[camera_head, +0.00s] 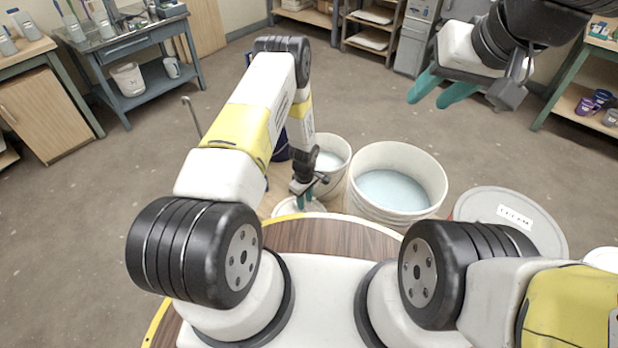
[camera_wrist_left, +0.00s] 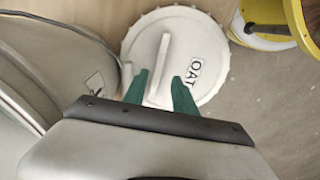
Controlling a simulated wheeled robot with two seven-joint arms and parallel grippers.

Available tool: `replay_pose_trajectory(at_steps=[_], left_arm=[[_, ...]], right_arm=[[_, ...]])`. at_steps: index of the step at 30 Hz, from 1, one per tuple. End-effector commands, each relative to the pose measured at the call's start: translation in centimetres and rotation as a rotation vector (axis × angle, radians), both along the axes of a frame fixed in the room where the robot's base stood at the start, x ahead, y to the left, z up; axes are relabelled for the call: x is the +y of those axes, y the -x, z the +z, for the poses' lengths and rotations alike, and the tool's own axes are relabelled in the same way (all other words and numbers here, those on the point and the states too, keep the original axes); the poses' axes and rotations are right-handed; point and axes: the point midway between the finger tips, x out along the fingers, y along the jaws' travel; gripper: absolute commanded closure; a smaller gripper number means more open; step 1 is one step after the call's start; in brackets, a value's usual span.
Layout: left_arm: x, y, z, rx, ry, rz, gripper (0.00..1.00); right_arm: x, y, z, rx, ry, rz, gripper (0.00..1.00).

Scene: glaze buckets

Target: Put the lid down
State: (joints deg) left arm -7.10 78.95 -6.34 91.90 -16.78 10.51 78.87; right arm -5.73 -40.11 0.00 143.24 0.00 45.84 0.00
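A round white lid (camera_wrist_left: 207,60) with a bar handle (camera_wrist_left: 161,60) and a label reading OAT fills the middle of the left wrist view. In the head view only part of the lid (camera_head: 287,208) shows, below my left gripper (camera_head: 304,200). In the left wrist view my left gripper (camera_wrist_left: 160,90) has its teal fingers apart, one on each side of the near part of the handle. I cannot tell whether they touch it, or whether the lid is resting or raised. My right gripper (camera_head: 441,91) is open and empty, high at the upper right.
A white bucket (camera_head: 345,146) of pale glaze stands beside my left gripper. A larger open bucket (camera_head: 433,170) of pale blue glaze stands right of it. A big grey labelled lid (camera_head: 540,232) is further right.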

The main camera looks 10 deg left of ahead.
Motion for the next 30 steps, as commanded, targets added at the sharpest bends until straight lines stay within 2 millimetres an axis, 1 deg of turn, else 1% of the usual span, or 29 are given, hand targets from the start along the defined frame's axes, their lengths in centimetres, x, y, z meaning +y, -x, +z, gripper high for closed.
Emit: replay_pose_trajectory(at_steps=[1,6,9,12,14,17,20,21,23,24,26,27,29,30], left_arm=[[0.0,-0.1,1.4,-0.002,0.0,-0.001,0.67],[0.0,0.0,4.6,-0.001,0.0,-0.001,0.67],[0.0,0.0,5.8,-0.001,0.001,0.001,0.67],[0.0,0.0,6.6,-0.001,0.001,-0.001,0.67],[0.0,-0.3,7.5,-0.006,0.002,-0.006,0.67],[0.2,-1.3,10.5,-0.026,0.008,-0.03,0.67],[0.5,-2.6,15.7,-0.062,0.018,-0.077,0.67],[0.7,-3.0,18.2,-0.078,0.023,-0.102,0.67],[1.0,-3.3,22.0,-0.104,0.029,-0.144,0.67],[1.2,-3.3,24.5,-0.119,0.032,-0.173,0.67],[1.5,-3.2,28.1,-0.145,0.037,-0.214,0.67],[1.7,-2.9,30.5,-0.163,0.039,-0.244,0.67],[2.1,-2.3,33.9,-0.188,0.042,-0.289,0.67],[2.3,-1.8,36.2,-0.206,0.044,-0.318,0.67]], right_arm=[[0.0,0.0,0.0,0.0,0.0,0.0,0.64],[0.0,0.0,0.0,0.0,0.0,0.0,0.64],[0.0,0.0,0.0,0.0,0.0,0.0,0.64],[0.0,0.0,0.0,0.0,0.0,0.0,0.64],[0.0,0.0,0.0,0.0,0.0,0.0,0.64],[0.0,0.0,0.0,0.0,0.0,0.0,0.64],[0.0,0.0,0.0,0.0,0.0,0.0,0.64],[0.0,0.0,0.0,0.0,0.0,0.0,0.64],[0.0,0.0,0.0,0.0,0.0,0.0,0.64],[0.0,0.0,0.0,0.0,0.0,0.0,0.64],[0.0,0.0,0.0,0.0,0.0,0.0,0.64],[0.0,0.0,0.0,0.0,0.0,0.0,0.64],[0.0,0.0,0.0,0.0,0.0,0.0,0.64],[0.0,0.0,0.0,0.0,0.0,0.0,0.64]])
